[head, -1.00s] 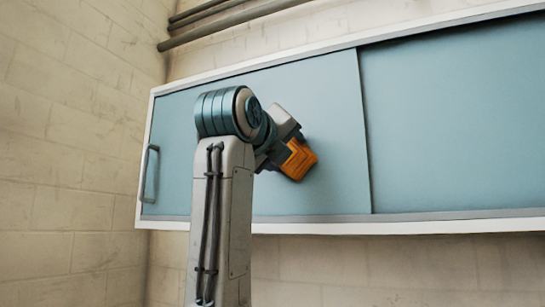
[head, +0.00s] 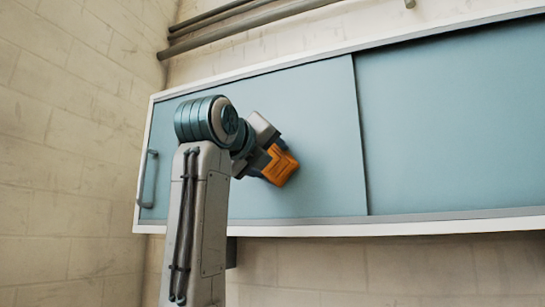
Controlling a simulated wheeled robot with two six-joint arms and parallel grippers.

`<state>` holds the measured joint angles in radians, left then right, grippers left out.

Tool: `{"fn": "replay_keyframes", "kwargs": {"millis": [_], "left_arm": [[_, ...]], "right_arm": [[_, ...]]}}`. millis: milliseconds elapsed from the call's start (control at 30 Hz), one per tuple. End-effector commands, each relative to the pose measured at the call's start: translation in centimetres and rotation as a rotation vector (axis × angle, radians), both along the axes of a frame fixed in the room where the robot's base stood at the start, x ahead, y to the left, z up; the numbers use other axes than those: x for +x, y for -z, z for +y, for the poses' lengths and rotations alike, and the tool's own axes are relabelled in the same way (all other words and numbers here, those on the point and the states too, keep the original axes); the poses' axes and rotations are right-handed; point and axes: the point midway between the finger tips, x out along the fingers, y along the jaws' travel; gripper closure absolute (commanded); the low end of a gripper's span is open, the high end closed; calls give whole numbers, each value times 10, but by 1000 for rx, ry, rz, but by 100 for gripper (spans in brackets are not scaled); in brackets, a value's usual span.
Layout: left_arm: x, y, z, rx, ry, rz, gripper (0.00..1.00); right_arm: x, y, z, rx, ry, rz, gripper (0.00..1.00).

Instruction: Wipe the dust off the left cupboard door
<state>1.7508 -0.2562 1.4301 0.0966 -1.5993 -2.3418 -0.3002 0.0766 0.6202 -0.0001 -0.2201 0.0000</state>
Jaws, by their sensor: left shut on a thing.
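The left cupboard door (head: 316,122) is a blue-green sliding panel with a grey bar handle (head: 148,178) at its left edge. My left gripper (head: 278,165) is in front of the door's middle, right of my forearm. The orange fingers are at or very near the panel; I cannot tell if they touch it. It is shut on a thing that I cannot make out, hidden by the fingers. I see no clear dust on the visible part of the door. My arm covers part of the door's left half. My right gripper is not in view.
The right cupboard door (head: 455,115) is a matching panel beside the left one. A white frame (head: 400,229) surrounds both. Grey pipes (head: 245,18) run along the wall above. A pale block wall (head: 70,130) stands close on the left.

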Motion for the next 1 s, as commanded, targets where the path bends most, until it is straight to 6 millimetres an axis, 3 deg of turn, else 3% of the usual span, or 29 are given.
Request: {"fn": "replay_keyframes", "kwargs": {"millis": [233, 1000], "left_arm": [[8, 4, 22, -1, -4, 1, 59], [22, 10, 62, 0, -1, 1, 59]], "right_arm": [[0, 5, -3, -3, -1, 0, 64], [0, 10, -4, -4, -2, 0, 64]]}}
